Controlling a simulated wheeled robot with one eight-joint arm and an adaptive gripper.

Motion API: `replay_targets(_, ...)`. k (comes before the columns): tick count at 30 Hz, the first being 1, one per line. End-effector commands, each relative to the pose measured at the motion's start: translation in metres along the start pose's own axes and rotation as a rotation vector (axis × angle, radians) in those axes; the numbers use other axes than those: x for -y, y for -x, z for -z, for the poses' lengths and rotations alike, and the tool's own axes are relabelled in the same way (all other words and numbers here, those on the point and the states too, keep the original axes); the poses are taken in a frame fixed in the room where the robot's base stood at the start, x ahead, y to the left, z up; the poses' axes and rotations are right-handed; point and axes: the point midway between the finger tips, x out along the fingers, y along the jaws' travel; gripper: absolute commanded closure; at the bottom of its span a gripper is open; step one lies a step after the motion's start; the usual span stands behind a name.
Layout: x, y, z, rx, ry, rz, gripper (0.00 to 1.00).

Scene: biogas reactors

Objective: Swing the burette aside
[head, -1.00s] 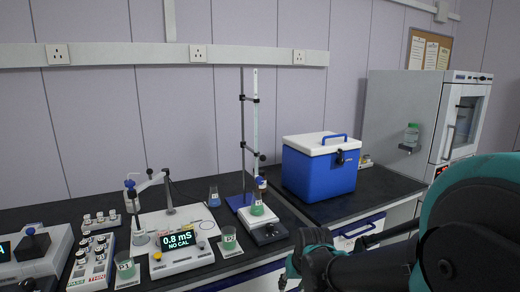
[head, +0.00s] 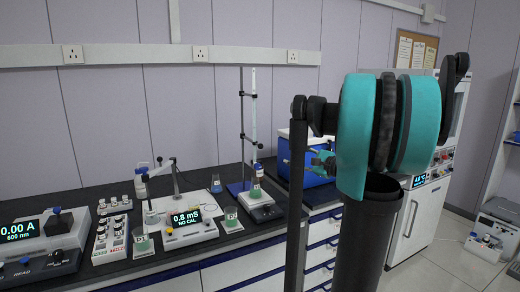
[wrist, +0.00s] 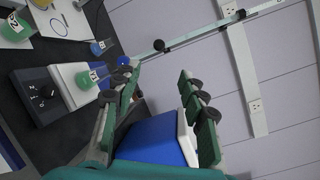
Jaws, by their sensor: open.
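The burette (head: 254,105) is a thin pale upright tube, clamped beside the metal rod of a blue-based stand (head: 242,130) in the head view. Its tip is above a flask of green liquid (head: 256,189) on a stirrer (head: 263,209). In the wrist view, the tilted pale tube and rod with dark clamps (wrist: 200,32) run across the top. The flask (wrist: 85,79) is at left there. My gripper (wrist: 158,75) is open and empty, its green-padded fingers apart from the stand. In the head view my arm partly hides it, right of the stand.
A blue cooler box (head: 284,172) stands right of the stand, largely behind my arm; in the wrist view its blue side (wrist: 155,142) lies between the fingers. A conductivity meter (head: 190,228) and green-filled beakers stand on the bench left of the stirrer.

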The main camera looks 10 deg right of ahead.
Motion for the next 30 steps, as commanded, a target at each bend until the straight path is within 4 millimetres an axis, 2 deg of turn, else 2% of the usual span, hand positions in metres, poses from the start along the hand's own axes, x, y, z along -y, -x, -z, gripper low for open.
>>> replay_targets(5, -0.002, -0.024, -0.002, 0.005, 0.001, -0.004, 0.58)
replay_targets(21, -0.003, -0.130, -0.002, 0.004, 0.002, -0.005, 0.58)
replay_targets(27, -0.003, -0.158, -0.002, 0.003, 0.002, -0.004, 0.58)
replay_targets(30, -0.002, -0.166, -0.001, 0.002, 0.002, -0.004, 0.58)
